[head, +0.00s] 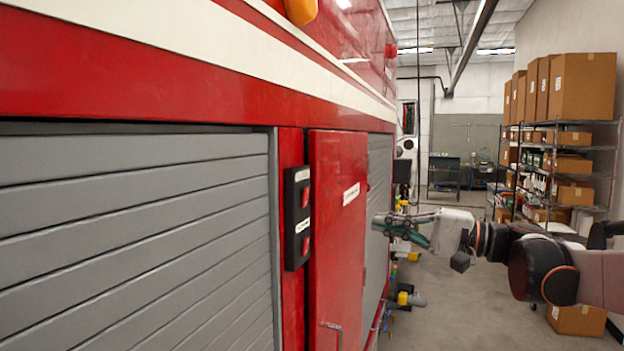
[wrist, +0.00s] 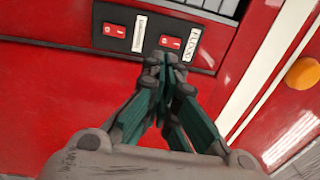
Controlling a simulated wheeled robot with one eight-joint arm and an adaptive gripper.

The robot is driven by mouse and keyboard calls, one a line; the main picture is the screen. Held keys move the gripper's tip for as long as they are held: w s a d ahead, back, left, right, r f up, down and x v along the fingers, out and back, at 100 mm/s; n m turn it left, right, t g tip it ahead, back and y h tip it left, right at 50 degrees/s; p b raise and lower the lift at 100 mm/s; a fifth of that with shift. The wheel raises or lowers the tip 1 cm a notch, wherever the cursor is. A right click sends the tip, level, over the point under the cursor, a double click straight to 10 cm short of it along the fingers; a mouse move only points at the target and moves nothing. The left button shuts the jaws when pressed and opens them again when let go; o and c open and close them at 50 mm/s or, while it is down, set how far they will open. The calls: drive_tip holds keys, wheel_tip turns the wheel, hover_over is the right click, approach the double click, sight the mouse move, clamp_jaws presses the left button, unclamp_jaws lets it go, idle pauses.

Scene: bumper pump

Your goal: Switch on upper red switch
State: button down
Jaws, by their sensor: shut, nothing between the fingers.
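A black switch panel (head: 297,218) is mounted upright on the red side of a vehicle, with an upper red switch (head: 305,198) and a lower red switch (head: 305,245). In the wrist view the panel (wrist: 201,53) lies sideways; the upper red switch (wrist: 170,42) is at right and the lower red switch (wrist: 114,30) at left. My gripper (head: 377,222) is shut and empty, to the right of the panel and apart from it. In the wrist view my gripper's fingertips (wrist: 163,60) appear just below the upper switch. I cannot tell either switch's position.
An orange lamp (head: 300,11) is high up. Shelves with boxes (head: 560,185) stand at right. The floor between looks mostly clear.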

sight(305, 197)
drive_tip(key=shift+w+d+r+y, duration=0.2)
drive_tip(key=shift+w+r+y, duration=0.05)
drive_tip(key=shift+w+r, duration=0.25)
drive_tip(key=shift+w+d+r+y, duration=0.15)
drive_tip(key=shift+w+r+y, duration=0.15)
drive_tip(key=shift+r, duration=0.3)
drive_tip(key=shift+w, duration=0.15)
drive_tip(key=p+x, duration=0.3)
drive_tip(key=x, duration=1.1)
drive_tip(key=shift+f, duration=0.15)
